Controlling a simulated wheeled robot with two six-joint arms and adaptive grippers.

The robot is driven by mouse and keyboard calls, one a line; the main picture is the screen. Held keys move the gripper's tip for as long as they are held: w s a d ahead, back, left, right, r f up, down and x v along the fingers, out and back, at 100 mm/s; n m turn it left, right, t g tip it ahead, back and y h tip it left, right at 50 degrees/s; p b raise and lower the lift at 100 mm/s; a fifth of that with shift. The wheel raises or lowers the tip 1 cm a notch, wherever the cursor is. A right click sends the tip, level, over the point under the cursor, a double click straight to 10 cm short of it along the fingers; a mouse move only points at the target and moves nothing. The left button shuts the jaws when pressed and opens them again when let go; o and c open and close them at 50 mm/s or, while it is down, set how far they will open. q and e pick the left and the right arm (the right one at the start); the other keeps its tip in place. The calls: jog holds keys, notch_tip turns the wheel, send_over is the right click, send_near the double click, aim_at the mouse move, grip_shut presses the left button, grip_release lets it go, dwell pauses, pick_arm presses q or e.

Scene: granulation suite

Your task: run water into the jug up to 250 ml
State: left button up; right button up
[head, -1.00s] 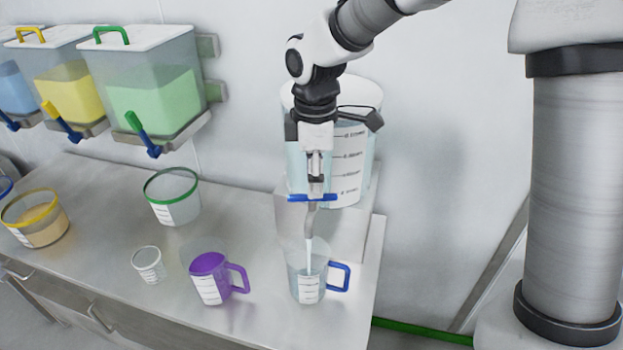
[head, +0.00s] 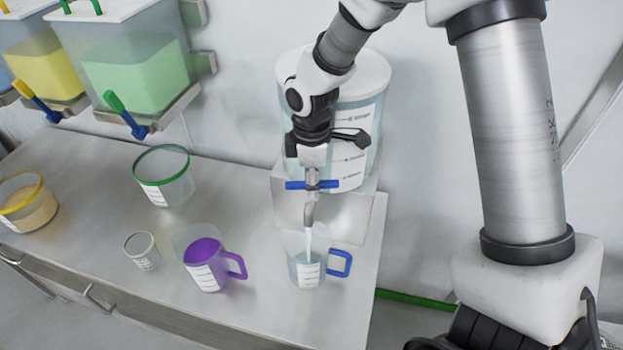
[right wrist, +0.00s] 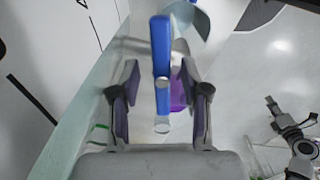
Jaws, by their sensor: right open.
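The clear jug (head: 306,270) with a blue handle stands upright under the spout of the large water tank (head: 352,155). A thin stream of water (head: 309,240) runs from the spout into it. Water stands in the jug, but its scale is too small to read. The blue tap handle (head: 326,184) lies crosswise above the spout. My right gripper (head: 314,170) is directly above the tap. In the right wrist view its open fingers (right wrist: 160,78) stand either side of the blue tap handle (right wrist: 161,50), with gaps. A small arm end, seemingly my left gripper (right wrist: 271,104), shows at right; its jaws are unclear.
A purple-handled jug (head: 206,266), a small cup (head: 142,250), a green-rimmed tub (head: 165,178) and a yellow-rimmed tub (head: 28,205) stand left on the steel bench (head: 100,185). Coloured dispensers (head: 140,62) hang above. The bench's right edge is near the jug.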

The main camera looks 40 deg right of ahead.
jog(key=shift+s+f, duration=0.15)
grip_shut()
jog(key=shift+r+n+p, duration=0.25)
jog(key=shift+n+p, duration=0.35)
jog(key=shift+p, duration=0.3)
jog(key=shift+f, duration=0.25)
grip_release()
jog(key=shift+r, duration=0.1)
